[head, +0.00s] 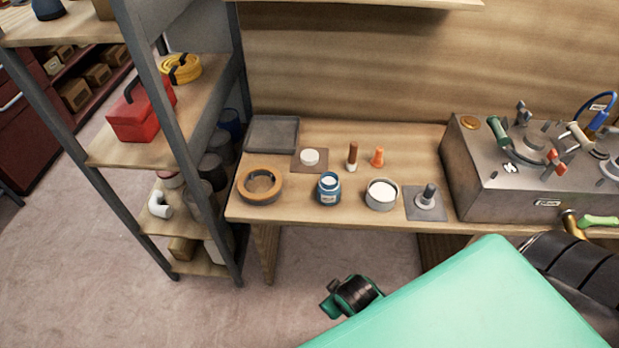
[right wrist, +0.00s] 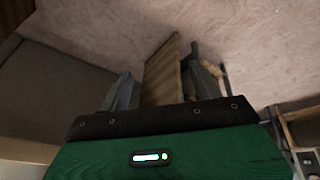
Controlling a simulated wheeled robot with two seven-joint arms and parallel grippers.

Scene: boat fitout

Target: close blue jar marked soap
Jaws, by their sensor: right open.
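The blue jar (head: 328,190) stands upright near the front edge of the wooden bench, with a small pale label on its front, too small to read. Its top shows a pale round surface inside a blue rim, and it looks uncovered. A white round lid-like disc (head: 310,156) lies on a brown square mat (head: 299,164) behind the jar. My right gripper (right wrist: 163,88) is open and empty in the right wrist view, its two fingers apart, with a wooden panel seen beyond them. It is away from the jar. My left gripper is not in view.
On the bench (head: 240,213) are a grey tray (head: 272,133), a tan ring (head: 260,186), a tin with white contents (head: 382,194), a grey knobbed piece (head: 427,198), and brown and orange upright pieces. A metal console (head: 477,180) stands right; a shelf rack (head: 197,110) stands left.

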